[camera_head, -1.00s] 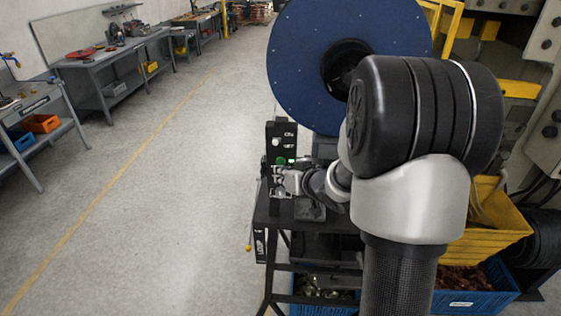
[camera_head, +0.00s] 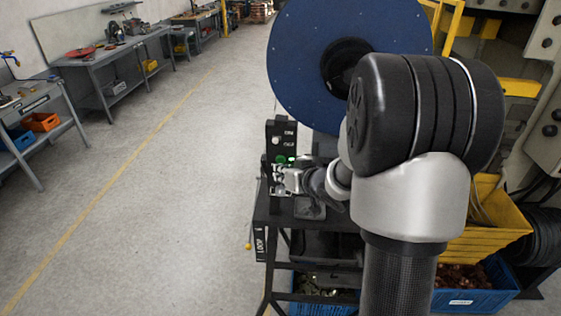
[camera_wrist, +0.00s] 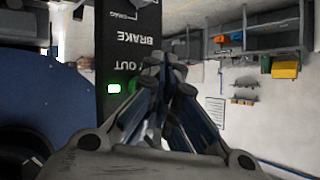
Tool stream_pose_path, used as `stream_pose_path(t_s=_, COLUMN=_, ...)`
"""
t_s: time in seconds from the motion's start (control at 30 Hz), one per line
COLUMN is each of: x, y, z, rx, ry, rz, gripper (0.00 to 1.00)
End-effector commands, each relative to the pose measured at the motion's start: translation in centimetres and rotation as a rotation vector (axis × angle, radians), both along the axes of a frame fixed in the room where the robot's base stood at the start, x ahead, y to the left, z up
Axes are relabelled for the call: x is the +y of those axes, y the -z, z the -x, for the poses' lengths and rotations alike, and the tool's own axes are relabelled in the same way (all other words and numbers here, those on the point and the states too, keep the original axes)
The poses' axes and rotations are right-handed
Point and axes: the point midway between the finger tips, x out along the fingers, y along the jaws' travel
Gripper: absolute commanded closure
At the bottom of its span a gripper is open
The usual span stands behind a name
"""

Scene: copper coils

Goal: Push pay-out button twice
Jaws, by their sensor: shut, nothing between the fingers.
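The black control panel (camera_head: 271,132) stands upright on a dark stand, with a white round button above a green button (camera_head: 281,159). A small green lamp (camera_head: 291,159) beside the green button is lit. In the wrist view the panel (camera_wrist: 112,45) appears upside down with DRAG, BRAKE and OUT labels, and the lit lamp (camera_wrist: 114,88) shows clearly. My gripper (camera_wrist: 165,66) is shut and empty, its tips close to the panel by the OUT label. The fingers partly cover the green button there, and I cannot tell whether they touch it. My gripper (camera_head: 279,177) also shows just below the button.
A large blue reel (camera_head: 300,60) stands behind the panel. A yellow bin (camera_head: 490,243) and a blue crate (camera_head: 475,301) sit at the right. Workbenches (camera_head: 95,70) line the left wall. The floor left of the stand is clear.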

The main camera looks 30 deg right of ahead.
Motion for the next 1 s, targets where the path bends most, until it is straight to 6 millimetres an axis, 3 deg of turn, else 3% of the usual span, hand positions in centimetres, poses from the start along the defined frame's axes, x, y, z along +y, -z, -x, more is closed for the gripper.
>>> stream_pose_path(t_s=1.0, x=-0.51, y=-0.01, z=-0.75, rx=0.000, ry=0.000, rz=0.000, gripper=1.00)
